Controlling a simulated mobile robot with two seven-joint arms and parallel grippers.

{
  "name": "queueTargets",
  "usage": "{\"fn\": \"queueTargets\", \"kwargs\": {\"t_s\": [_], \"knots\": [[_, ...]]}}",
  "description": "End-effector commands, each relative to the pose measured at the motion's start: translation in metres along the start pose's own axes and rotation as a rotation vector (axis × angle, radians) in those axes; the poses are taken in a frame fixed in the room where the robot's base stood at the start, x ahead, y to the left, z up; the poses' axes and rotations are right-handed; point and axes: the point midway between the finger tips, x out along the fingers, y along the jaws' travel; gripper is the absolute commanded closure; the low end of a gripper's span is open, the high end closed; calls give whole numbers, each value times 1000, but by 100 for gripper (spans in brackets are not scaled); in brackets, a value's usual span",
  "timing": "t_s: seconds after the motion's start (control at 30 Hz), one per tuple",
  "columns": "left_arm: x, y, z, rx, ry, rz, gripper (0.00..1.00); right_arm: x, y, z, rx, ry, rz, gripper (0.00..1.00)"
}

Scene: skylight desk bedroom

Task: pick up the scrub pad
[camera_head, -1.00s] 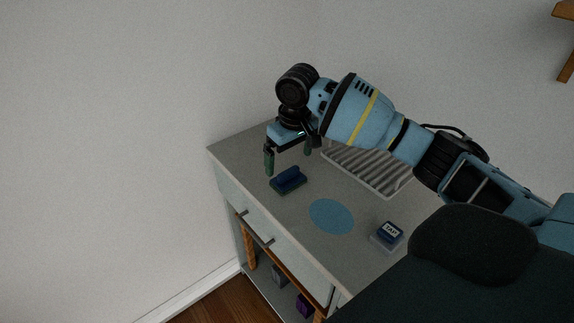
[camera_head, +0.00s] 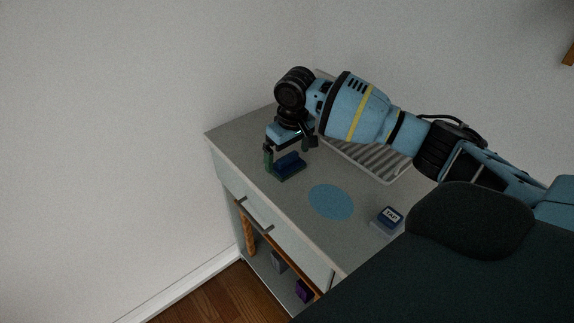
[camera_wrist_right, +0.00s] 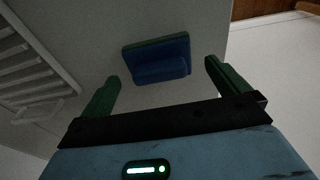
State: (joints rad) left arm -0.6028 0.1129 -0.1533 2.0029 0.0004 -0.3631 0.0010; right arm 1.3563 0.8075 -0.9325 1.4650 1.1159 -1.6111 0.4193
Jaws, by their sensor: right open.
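The scrub pad (camera_head: 288,165) is a dark blue block with a green layer, lying on the grey desk top near its left end. It also shows in the right wrist view (camera_wrist_right: 157,60), ahead of and between the fingers. My right gripper (camera_head: 285,157) is open just above it, with one green finger left of the pad and the other partly hidden by the wrist. In the right wrist view the gripper's (camera_wrist_right: 164,84) two green fingers are spread wide with nothing between the tips. My left gripper is not in view.
On the grey desk (camera_head: 250,142) are a flat blue disc (camera_head: 331,202), a box labelled TAP (camera_head: 388,220) and a ribbed white rack (camera_head: 365,158) under my right arm. The rack also shows in the wrist view (camera_wrist_right: 30,66). A wall stands behind.

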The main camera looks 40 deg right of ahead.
Motion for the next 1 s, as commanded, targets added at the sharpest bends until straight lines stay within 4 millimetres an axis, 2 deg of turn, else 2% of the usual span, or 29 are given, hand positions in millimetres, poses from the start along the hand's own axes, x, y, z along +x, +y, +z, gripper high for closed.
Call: {"fn": "queueTargets", "kwargs": {"t_s": [0.1, 0.2, 0.47, 0.8, 1.0], "knots": [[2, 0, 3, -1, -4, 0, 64, 18, 1, 1, 1, -4, 1, 0], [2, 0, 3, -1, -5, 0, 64, 25, 0, 1, -1, -2, 1, 0], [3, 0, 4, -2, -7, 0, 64, 26, 0, 0, -1, 0, 1, 0], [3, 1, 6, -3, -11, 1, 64, 25, 0, 0, -1, 0, 1, 41], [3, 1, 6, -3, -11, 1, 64, 25, 0, 0, -1, 0, 1, 41]]}}
